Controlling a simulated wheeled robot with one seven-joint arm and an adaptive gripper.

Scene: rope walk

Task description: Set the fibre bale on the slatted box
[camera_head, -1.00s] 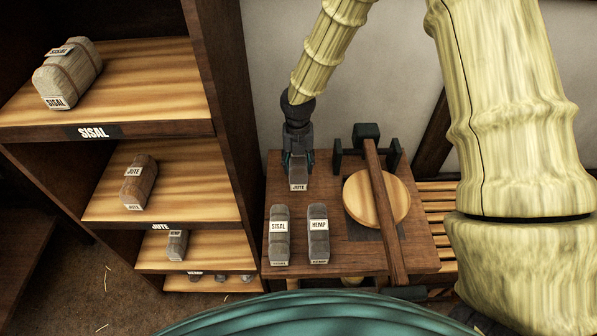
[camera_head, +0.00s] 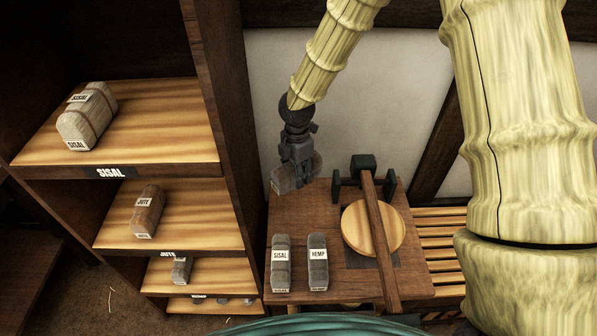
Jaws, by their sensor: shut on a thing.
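My gripper (camera_head: 297,168) is shut on a grey fibre bale (camera_head: 284,184) and holds it above the back left of the brown table. The bale hangs slightly tilted, its label not readable now. A slatted wooden surface, likely the slatted box (camera_head: 438,238), shows at the right beyond the table, partly hidden by my arm. My gripper and bale are well to its left and apart from it. Two other bales, a SISAL bale (camera_head: 281,272) and a HEMP bale (camera_head: 318,273), stand side by side on the table.
The table (camera_head: 340,290) also bears a scale-like device with a round wooden disc (camera_head: 362,228), a long bar (camera_head: 378,240) and dark uprights, between my gripper and the slats. A shelf unit (camera_head: 205,153) with labelled bales stands at the left.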

